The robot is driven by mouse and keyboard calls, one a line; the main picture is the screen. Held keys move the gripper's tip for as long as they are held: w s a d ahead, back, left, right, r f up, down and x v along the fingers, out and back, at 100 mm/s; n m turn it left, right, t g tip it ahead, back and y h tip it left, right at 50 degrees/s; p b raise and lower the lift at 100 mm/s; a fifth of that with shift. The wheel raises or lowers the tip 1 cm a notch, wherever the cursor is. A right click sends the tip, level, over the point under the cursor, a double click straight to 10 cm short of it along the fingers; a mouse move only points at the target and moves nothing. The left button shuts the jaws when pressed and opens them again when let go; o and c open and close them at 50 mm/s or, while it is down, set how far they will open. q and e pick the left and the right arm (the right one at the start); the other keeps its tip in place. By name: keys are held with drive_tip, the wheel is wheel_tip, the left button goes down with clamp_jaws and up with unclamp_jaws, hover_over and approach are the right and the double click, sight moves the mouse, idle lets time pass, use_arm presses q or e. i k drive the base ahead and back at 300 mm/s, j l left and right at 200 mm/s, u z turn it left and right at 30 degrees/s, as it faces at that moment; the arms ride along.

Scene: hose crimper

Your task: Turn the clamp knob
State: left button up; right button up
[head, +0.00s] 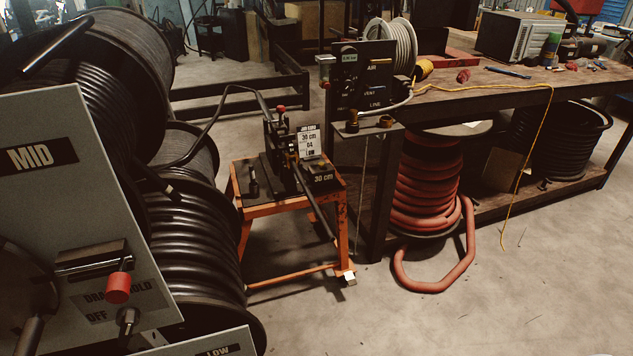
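A crimper (275,150) with a long bent black lever stands on a small orange stand (262,212). A small red-topped knob (281,108) shows on it. I cannot tell if this is the clamp knob. A job card (308,142) reading 30 cm, 04, LOW stands at its front, above a 30 cm label. A dark hose or bar slopes down from the stand's front. A red knob (118,288) sits on the grey reel panel (50,215) at left, near DRAG, HOLD and OFF markings. Neither gripper is in view.
Large black hose reels (190,245) fill the left side. A workbench (480,105) at right carries a gauge panel (365,75) and a pale hose reel (390,45). A red hose coil (430,185) spills onto the floor. The floor at front centre is clear.

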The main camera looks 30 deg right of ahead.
sight(287, 138)
drive_tip(key=i+l+u, duration=0.1)
drive_tip(key=l+u, duration=0.4)
drive_tip(key=u, duration=0.2)
drive_tip(key=l+u, duration=0.35)
drive_tip(key=i+j, duration=0.05)
